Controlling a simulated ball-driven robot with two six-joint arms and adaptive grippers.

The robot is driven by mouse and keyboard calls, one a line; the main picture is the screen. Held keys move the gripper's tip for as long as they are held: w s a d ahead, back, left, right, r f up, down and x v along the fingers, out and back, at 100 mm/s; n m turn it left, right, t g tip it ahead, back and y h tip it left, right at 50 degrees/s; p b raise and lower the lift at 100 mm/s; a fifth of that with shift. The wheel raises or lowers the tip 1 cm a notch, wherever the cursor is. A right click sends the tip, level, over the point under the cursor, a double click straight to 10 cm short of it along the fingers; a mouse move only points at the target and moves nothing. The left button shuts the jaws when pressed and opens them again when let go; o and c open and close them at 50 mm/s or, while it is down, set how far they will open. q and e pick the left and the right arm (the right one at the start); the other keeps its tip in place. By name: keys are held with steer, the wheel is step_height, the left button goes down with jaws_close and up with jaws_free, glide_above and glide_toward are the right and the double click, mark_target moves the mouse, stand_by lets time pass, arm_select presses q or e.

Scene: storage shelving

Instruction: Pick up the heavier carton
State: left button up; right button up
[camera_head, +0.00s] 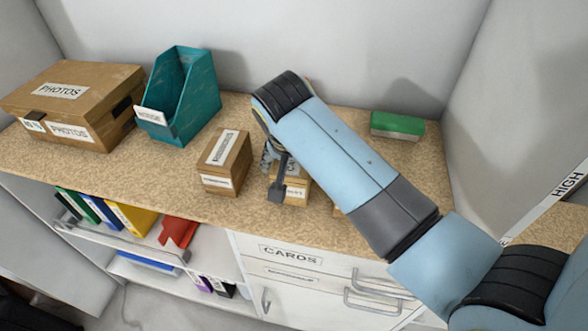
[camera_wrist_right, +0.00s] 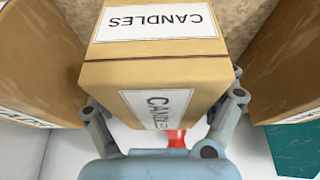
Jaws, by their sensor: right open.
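A small brown carton (camera_wrist_right: 150,70) labelled CANDLES fills the middle of the right wrist view. In the head view this carton (camera_head: 297,190) is partly hidden by my right arm and gripper. My right gripper (camera_wrist_right: 163,108) is open, with one finger on each side of the carton; whether they touch it I cannot tell. It also shows in the head view (camera_head: 277,180). A similar carton (camera_head: 224,160) stands to its left, and part of another carton (camera_wrist_right: 40,60) shows on the other side. Weights cannot be seen. My left gripper is out of view.
On the speckled counter (camera_head: 95,175) stand a large PHOTOS box (camera_head: 105,85) and a teal file holder (camera_head: 190,105). A green box (camera_head: 397,125) lies back right. Walls close the back and right. Below are a CARDS drawer (camera_head: 300,257) and shelves with binders.

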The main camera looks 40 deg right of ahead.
steer(key=shift+w+d+f, duration=0.1)
steer(key=shift+f, duration=0.1)
steer(key=shift+f, duration=0.1)
steer(key=c, duration=1.6)
